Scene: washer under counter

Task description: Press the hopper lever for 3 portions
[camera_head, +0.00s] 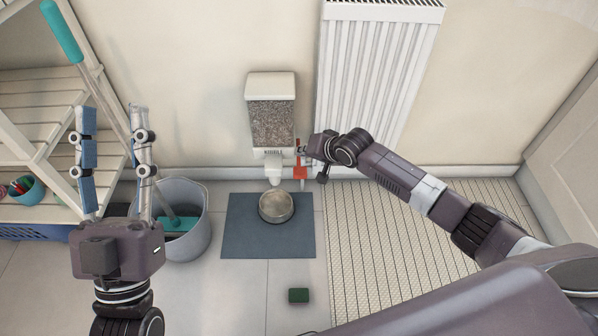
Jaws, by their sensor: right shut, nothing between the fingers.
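The hopper (272,115) is mounted on the wall, full of brown kibble behind a clear front. Its white spout (274,172) points down over a metal bowl (276,206) on a blue-grey mat (240,237). The bowl's inside looks grey; I cannot tell whether kibble lies in it. The red lever (300,172) is at the right side of the spout. My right gripper (303,149) is shut and empty at the lever's upper end; I cannot tell whether it touches. My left gripper (112,120) is open and empty, raised at the left.
A grey bucket (196,232) with a teal-headed tool stands left of the mat. A white shelf (35,115) is at the far left. A radiator (375,75) is behind my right arm. A green block (298,295) lies on the floor. A ribbed mat (375,270) is at right.

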